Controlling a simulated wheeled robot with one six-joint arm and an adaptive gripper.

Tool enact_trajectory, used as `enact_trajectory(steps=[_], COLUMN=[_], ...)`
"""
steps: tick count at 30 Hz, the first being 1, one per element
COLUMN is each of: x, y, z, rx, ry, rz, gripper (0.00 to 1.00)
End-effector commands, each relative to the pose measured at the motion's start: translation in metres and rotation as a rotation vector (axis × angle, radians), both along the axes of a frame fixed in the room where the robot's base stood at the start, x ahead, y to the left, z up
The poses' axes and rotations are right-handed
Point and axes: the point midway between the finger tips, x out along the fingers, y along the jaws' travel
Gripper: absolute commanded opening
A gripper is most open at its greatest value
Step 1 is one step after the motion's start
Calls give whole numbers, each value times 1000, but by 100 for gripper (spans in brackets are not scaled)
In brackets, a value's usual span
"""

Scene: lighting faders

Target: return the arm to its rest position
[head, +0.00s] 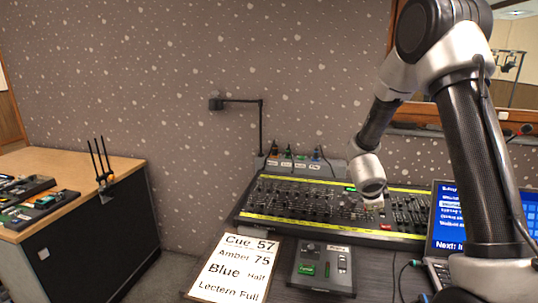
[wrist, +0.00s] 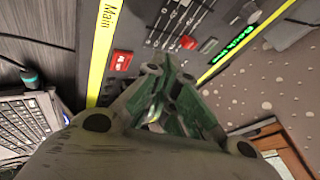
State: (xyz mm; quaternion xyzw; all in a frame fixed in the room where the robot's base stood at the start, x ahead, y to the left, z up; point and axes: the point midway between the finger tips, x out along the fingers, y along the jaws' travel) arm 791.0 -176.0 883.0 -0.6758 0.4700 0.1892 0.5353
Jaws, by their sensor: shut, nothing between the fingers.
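My arm reaches in from the right of the head view and bends down over the lighting desk (head: 300,201). My gripper (head: 374,203) is small in that view, just above the desk's right part. In the wrist view my gripper (wrist: 158,70) is shut and empty, its green-grey fingers together over the desk panel (wrist: 150,40). A red button (wrist: 120,60) and several faders show beyond the fingertips. I cannot tell from these frames whether the fingertips touch the desk.
A laptop (head: 447,222) stands right of the desk, close to my arm. A cue sheet (head: 236,268) and a small control box (head: 322,268) lie in front. A gooseneck lamp (head: 261,125) rises behind. A wooden-topped cabinet (head: 110,170) stands left, with floor between.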

Motion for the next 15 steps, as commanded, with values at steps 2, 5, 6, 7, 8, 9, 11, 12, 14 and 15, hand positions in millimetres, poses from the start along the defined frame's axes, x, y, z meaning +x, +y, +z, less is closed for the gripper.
enact_trajectory(steps=[2, 5, 6, 7, 8, 9, 11, 12, 14, 15], x=[1, -14, -27, -39, -54, -75, -109, -132, -166, -188], y=[29, 69, 84, 94, 101, 109, 114, 113, 108, 102], z=[-3, 17, 29, 40, 51, 64, 84, 97, 114, 125], rx=[64, 137, 158, 170, 177, 180, 171, 158, 130, 106], ry=[31, 71, 95, 118, 143, 180, 242, 285, 356, 404], rz=[223, 539, 670, 769, 863, 979, 1133, 1222, 1338, 1403], gripper=[0, 0, 0, 0, 0, 0, 0, 0, 0, 0])
